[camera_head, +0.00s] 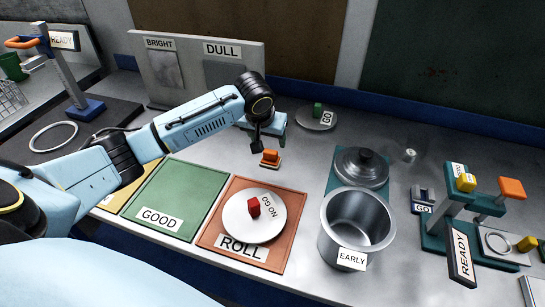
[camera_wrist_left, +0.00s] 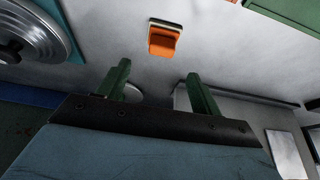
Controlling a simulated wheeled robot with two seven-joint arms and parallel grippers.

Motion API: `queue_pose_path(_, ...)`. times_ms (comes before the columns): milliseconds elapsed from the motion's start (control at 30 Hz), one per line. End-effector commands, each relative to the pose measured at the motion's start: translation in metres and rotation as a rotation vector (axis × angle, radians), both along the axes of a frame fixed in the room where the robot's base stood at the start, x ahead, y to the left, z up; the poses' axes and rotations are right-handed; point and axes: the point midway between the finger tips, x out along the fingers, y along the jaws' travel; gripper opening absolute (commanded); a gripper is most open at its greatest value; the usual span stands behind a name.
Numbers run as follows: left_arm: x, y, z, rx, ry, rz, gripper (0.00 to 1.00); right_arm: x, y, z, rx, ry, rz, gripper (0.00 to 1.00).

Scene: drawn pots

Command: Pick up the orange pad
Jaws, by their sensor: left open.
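The orange pad (camera_head: 270,156) is a small orange block with a pale strip along one side, lying on the grey counter behind the orange ROLL mat. It also shows in the left wrist view (camera_wrist_left: 165,43), near the top middle. My left gripper (camera_head: 270,124) is above the counter, just behind the pad in the head view and apart from it. In the left wrist view its two green fingers (camera_wrist_left: 157,75) are spread with nothing between them, and the pad lies beyond their tips. My right gripper is not in view.
A white plate (camera_head: 236,217) with a red block (camera_head: 254,206) sits on the ROLL mat (camera_head: 286,245). A steel pot (camera_head: 333,237) and its lid (camera_head: 361,166) stand to the right. A plate with a green block (camera_head: 318,110) is behind. Bare counter surrounds the pad.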

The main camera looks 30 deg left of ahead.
Motion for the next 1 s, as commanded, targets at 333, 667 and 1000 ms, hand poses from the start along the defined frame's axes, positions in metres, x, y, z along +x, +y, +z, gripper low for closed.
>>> queue_pose_path(333,0.014,0.003,-0.036,0.001,-0.001,-0.002,0.65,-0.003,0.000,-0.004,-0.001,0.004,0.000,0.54)
queue_pose_path(667,0.028,0.009,-0.077,0.001,0.000,-0.002,0.65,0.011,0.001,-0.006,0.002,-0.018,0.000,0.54)
queue_pose_path(1000,0.030,0.010,-0.082,0.002,-0.002,-0.003,0.64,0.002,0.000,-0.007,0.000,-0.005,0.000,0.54)
